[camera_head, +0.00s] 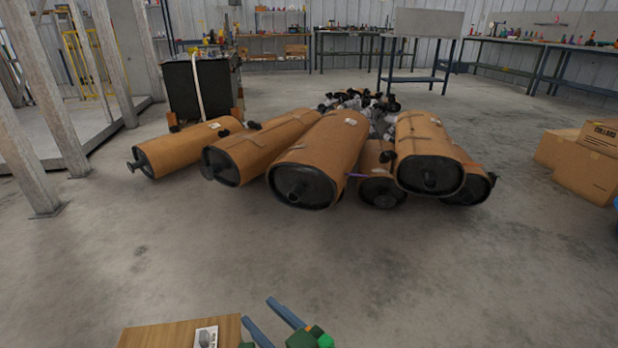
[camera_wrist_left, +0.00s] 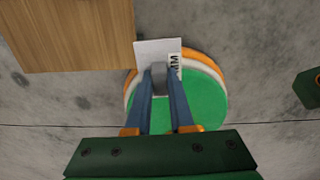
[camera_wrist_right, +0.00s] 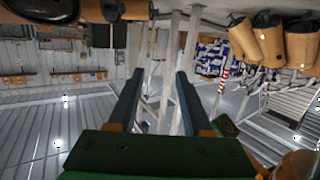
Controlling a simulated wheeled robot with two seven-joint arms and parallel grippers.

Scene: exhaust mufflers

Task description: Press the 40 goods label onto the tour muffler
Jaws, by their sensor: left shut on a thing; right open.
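Several tan-wrapped mufflers with black ends lie on the floor ahead; one large muffler (camera_head: 325,150) is in the middle. Small white patches show on some, but I cannot tell which is the tour muffler. My left gripper (camera_wrist_left: 161,74) is shut on the grey tab of a white label (camera_wrist_left: 150,47) with dark print, too small to read fully. A white label with a grey part (camera_head: 206,337) shows at the head view's bottom edge, apparently the same one. My right gripper (camera_head: 257,310) is open and empty, well short of the mufflers.
A wooden board (camera_head: 150,336) is at the bottom of the head view. A green round thing with an orange rim (camera_wrist_left: 205,100) is behind the label. Cardboard boxes (camera_head: 585,175) stand at right, a black cabinet (camera_head: 200,90) behind the mufflers. The floor between is clear.

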